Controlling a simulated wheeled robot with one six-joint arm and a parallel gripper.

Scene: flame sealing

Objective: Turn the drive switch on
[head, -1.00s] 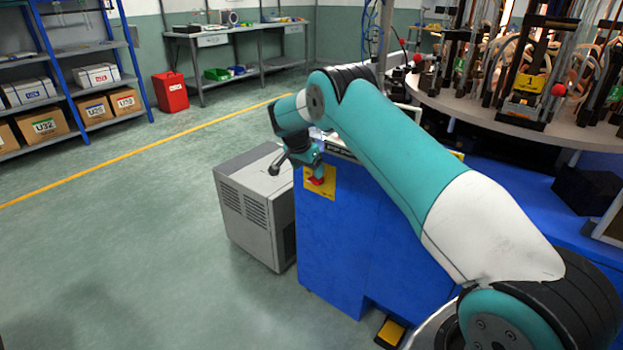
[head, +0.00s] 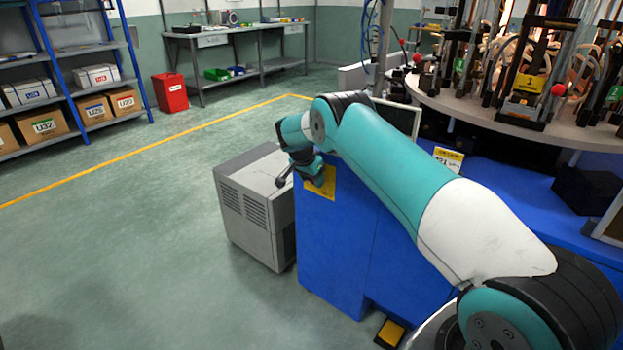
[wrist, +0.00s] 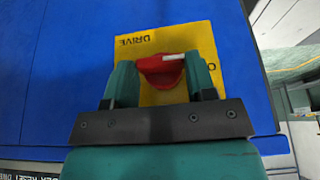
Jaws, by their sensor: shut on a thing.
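The drive switch (wrist: 162,70) is a red knob with a white pointer mark, on a yellow plate (wrist: 203,39) lettered DRIVE in the wrist view. The pointer lies roughly level in that view, toward the right. My gripper (wrist: 160,77) has one finger on each side of the red knob and is shut on it. In the head view the yellow plate (head: 322,184) shows on the blue cabinet (head: 335,245), and my wrist hides the knob there.
A grey box unit (head: 243,205) stands on the floor left of the cabinet. A round table (head: 470,110) with upright fixtures is at the back right. A yellow pedal (head: 390,333) is at the cabinet's foot. The floor at left is clear.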

